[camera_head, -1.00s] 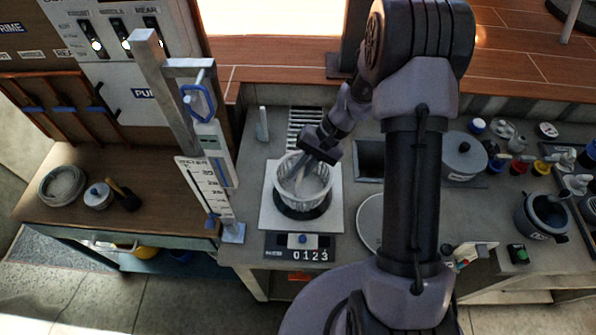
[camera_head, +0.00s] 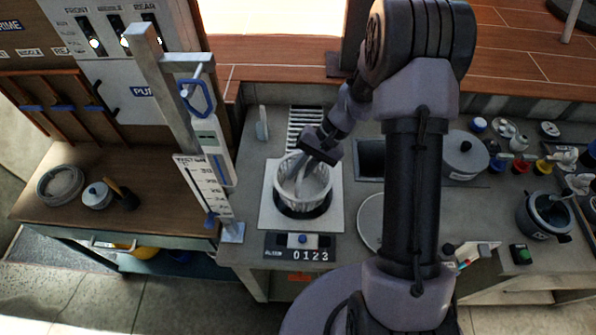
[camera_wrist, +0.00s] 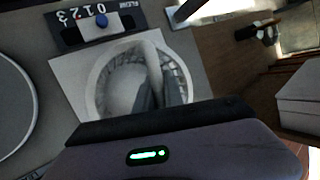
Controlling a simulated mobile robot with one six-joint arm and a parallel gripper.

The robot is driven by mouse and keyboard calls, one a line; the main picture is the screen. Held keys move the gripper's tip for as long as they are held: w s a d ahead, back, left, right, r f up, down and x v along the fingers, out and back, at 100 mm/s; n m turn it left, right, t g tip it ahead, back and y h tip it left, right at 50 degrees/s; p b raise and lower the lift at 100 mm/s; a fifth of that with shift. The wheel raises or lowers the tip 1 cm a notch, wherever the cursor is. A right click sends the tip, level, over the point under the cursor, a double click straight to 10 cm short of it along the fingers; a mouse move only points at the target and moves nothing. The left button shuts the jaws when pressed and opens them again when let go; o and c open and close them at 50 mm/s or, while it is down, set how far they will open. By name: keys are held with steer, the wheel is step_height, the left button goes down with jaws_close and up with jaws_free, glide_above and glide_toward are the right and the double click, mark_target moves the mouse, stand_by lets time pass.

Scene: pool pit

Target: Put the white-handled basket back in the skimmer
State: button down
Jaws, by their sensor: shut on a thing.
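The white slatted basket (camera_head: 291,187) hangs at a dark round opening (camera_head: 304,214) in a pale square plate (camera_head: 272,218), the apparent skimmer. The dark rim shows around the basket's lower part; I cannot tell how deep the basket sits. My gripper (camera_head: 318,150) is above the basket's far rim, shut on its white handle. The wrist view shows the basket (camera_wrist: 104,83) from above, with its broad white handle (camera_wrist: 154,72) running down towards my gripper. The fingertips are hidden there behind the dark gripper body.
A counter box reading 0123 (camera_head: 302,254) sits at the plate's near edge. A gauge post with a blue clip (camera_head: 197,97) stands to the left. A grate (camera_head: 306,127) lies behind. A round lid (camera_head: 370,221) and a lidded grey pot (camera_head: 464,158) are to the right.

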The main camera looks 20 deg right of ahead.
mark_target(303, 192)
steer(key=shift+f+b, duration=3.1)
steer(key=shift+f, duration=0.75)
steer(key=shift+f+b, duration=2.35)
steer(key=shift+f, duration=0.45)
